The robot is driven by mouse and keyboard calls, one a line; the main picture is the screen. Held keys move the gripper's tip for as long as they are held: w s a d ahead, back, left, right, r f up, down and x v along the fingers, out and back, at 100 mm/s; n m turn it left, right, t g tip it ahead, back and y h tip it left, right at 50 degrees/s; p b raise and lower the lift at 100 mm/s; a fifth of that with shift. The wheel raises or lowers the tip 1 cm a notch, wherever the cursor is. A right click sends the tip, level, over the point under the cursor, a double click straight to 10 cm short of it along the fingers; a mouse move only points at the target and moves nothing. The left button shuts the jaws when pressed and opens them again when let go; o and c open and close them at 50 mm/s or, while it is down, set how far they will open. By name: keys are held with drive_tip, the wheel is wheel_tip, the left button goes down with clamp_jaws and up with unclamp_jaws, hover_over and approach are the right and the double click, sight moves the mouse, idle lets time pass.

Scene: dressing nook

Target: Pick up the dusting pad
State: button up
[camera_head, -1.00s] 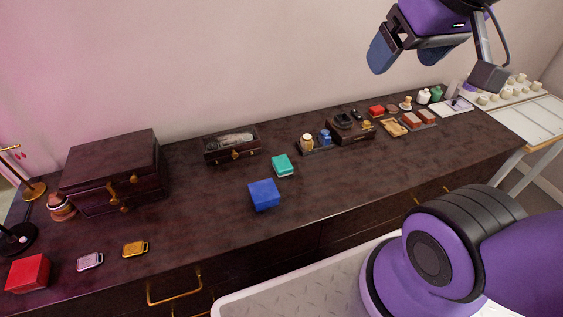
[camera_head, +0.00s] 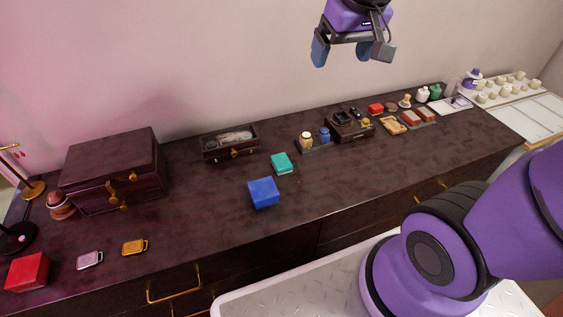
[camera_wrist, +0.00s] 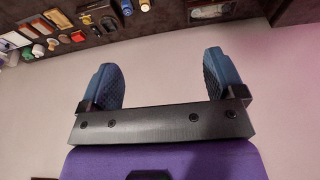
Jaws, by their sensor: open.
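I cannot tell for sure which item is the dusting pad. A pale grey, soft-looking item (camera_head: 235,138) lies in a small open dark case (camera_head: 232,153) near the back of the dresser, left of the middle. A small round brown item (camera_head: 391,108) lies among the small goods at the right. My gripper (camera_head: 343,52) is open and empty, high in front of the wall, above the back of the dresser. In the wrist view, its two blue fingers (camera_wrist: 160,65) stand wide apart with only wall between them.
The dark dresser top (camera_head: 210,205) holds a large dark box (camera_head: 112,168), a blue box (camera_head: 264,192), a teal box (camera_head: 282,163) and a red box (camera_head: 27,271). Bottles (camera_head: 324,136) stand near a dark organizer (camera_head: 349,127). The front middle is clear.

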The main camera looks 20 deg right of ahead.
drive_tip(key=w+a+f+g, duration=0.1)
drive_tip(key=w+a+f, duration=0.1)
drive_tip(key=w+f, duration=0.55)
drive_tip(key=g, duration=0.3)
hover_over(281, 160)
wheel_tip(281, 160, down, 24)
drive_tip(key=shift+f, duration=5.55)
drive_tip(key=c, duration=1.1)
drive_tip(key=shift+r, duration=0.1)
